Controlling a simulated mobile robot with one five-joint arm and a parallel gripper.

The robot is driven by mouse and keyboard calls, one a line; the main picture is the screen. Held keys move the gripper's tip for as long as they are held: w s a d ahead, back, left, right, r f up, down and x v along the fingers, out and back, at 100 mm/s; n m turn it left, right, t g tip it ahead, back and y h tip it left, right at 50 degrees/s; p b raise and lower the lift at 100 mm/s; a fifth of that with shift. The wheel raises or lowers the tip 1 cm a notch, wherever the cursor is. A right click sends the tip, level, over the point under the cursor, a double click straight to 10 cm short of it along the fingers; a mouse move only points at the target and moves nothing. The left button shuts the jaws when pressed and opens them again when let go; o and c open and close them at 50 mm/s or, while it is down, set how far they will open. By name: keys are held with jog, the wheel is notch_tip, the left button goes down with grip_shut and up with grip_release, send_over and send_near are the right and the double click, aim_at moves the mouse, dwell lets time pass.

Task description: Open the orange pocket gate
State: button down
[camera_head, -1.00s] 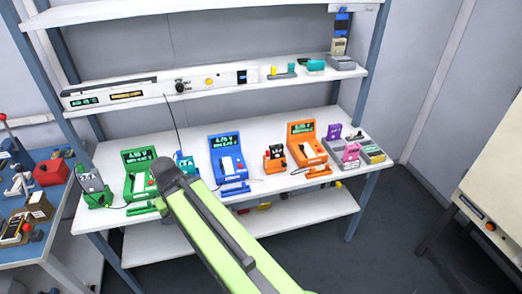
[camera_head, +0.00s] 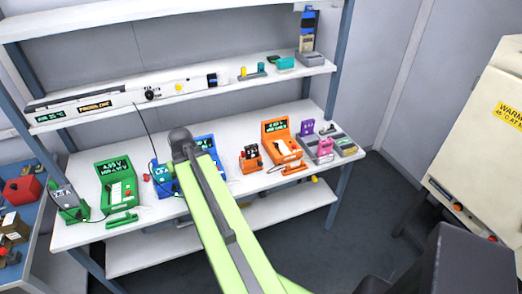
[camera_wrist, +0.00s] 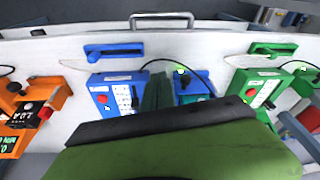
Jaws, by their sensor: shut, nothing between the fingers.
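The orange tester (camera_head: 281,140) stands on the white bench, right of the blue one in the head view. Its orange gate bar (camera_head: 295,169) lies across its front, near the bench edge, and looks closed. In the head view my arm hides my gripper and part of the blue tester (camera_head: 205,141). In the wrist view, my gripper (camera_wrist: 157,92) is a dark shape with fingers together and empty, beside the blue tester (camera_wrist: 112,95). The blue gate bar (camera_wrist: 114,51) shows beyond.
An orange load unit (camera_head: 250,158) with a black front stands left of the orange tester. Purple and pink holders (camera_head: 324,148) stand to its right. A green tester (camera_head: 116,180) is at the left. A shelf (camera_head: 180,92) runs above the bench.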

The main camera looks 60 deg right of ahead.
jog(key=s+d+r+m+h+p, duration=0.15)
jog(key=s+d, duration=0.25)
jog(key=d, duration=0.4)
jog(key=s+d+r+m, duration=0.15)
jog(key=s+d, duration=0.25)
jog(key=d, duration=0.4)
jog(key=m+h+p, duration=0.1)
jog(key=h, duration=0.1)
send_near(259, 159)
jog(key=shift+t+y, duration=0.25)
jog(key=shift+t, duration=0.25)
jog(key=b+x, duration=0.2)
jog(key=b, duration=0.1)
jog(key=b+x, duration=0.1)
jog(key=b, duration=0.2)
jog(key=s+b+x, duration=0.1)
jog(key=b+x, duration=0.1)
jog(key=b, duration=0.1)
jog(key=shift+w+d+f, duration=0.1)
jog(key=shift+d+f, duration=0.2)
jog(key=shift+f, duration=0.15)
jog(key=shift+r, duration=0.1)
